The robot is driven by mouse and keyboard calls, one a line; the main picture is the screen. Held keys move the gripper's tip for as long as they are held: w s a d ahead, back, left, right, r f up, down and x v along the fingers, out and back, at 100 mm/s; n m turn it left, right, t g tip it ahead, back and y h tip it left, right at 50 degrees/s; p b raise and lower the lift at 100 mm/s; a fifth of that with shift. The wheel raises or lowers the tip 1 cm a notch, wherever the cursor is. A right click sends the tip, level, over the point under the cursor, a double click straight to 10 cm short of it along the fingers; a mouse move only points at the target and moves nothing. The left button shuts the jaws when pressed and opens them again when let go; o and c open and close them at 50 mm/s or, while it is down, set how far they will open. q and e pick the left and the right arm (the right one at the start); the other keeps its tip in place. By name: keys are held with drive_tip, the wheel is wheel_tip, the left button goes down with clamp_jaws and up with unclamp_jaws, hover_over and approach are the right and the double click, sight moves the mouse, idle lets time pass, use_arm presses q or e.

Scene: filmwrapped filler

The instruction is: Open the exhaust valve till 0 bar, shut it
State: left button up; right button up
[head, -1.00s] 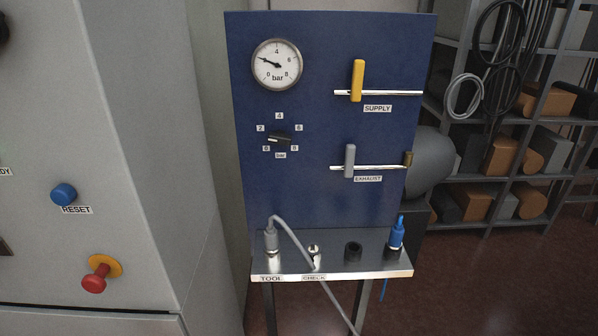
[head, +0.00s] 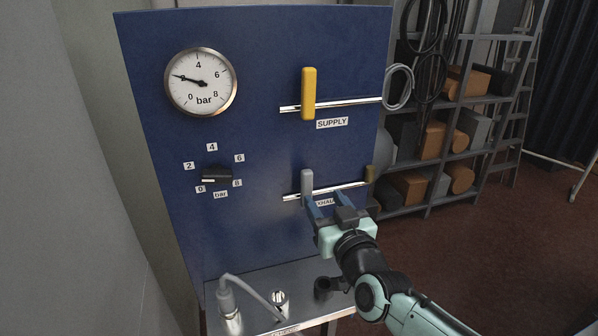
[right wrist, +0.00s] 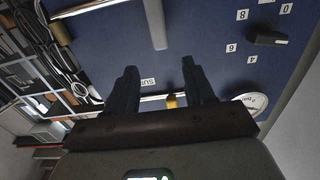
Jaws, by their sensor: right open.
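The exhaust valve's grey handle (head: 307,187) stands upright across its chrome pipe (head: 350,186) on the blue panel. The EXHAUST label is partly hidden by my right gripper (head: 328,203). This gripper is open and empty, just below and right of the grey handle; I cannot tell whether it touches. In the right wrist view, the grey handle (right wrist: 155,24) is beyond the open fingertips (right wrist: 158,66), roughly in line with the gap. The pressure gauge (head: 201,82) has its needle pointing left and slightly up, near 2 bar. My left gripper is out of view.
The yellow supply handle (head: 308,94) stands upright across its pipe above. A black regulator knob (head: 216,174) is at left. A metal shelf (head: 262,290) below holds the connectors, with a grey hose on one. Shelving (head: 455,130) stands behind at right.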

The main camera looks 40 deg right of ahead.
sight(308, 177)
drive_tip(key=p+x, duration=0.2)
drive_tip(key=x, duration=0.8)
drive_tip(key=shift+w+p, duration=0.1)
drive_tip(key=shift+p, duration=0.2)
drive_tip(key=shift+w+d+f, duration=0.1)
drive_tip(key=shift+w+d, duration=0.05)
drive_tip(key=shift+w, duration=0.5)
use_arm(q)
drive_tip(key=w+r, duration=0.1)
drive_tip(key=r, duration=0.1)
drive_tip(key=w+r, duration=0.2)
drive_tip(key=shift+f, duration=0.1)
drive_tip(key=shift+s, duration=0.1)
use_arm(e)
drive_tip(key=shift+s, duration=0.1)
clamp_jaws()
